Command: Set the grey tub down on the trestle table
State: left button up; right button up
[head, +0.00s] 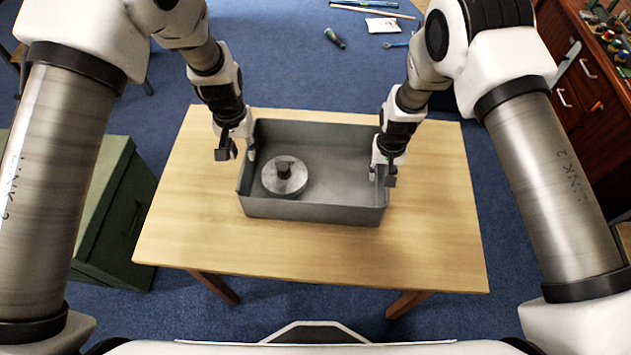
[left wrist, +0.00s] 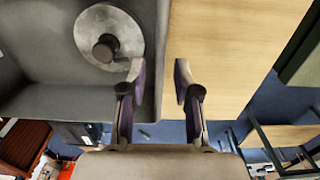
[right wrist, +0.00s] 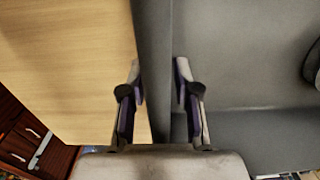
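The grey tub (head: 312,211) is a rectangular open box that looks level and appears to rest on the wooden trestle table (head: 310,252). A round grey metal disc with a dark knob (head: 285,178) lies in its left part. My left gripper (head: 236,150) is at the tub's left wall, fingers apart, one inside and one outside; a gap shows around the wall in the left wrist view (left wrist: 160,88). My right gripper (head: 384,178) straddles the right wall, fingers apart; the right wrist view (right wrist: 159,88) shows the wall between them. Contact under the tub is hidden.
Bare tabletop surrounds the tub on all sides. A green chest (head: 118,215) stands on the floor at the left. A red-brown cabinet (head: 580,85) with clutter on top is at the right. Small tools and a white packet (head: 382,25) lie on the blue carpet behind.

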pick_arm(q)
jog(key=shift+r, duration=0.85)
pick_arm(e)
jog(key=shift+r, duration=0.1)
notch_tip(320, 180, up, 12)
jog(key=shift+f, duration=0.1)
pick_arm(q)
jog(key=shift+f, duration=0.1)
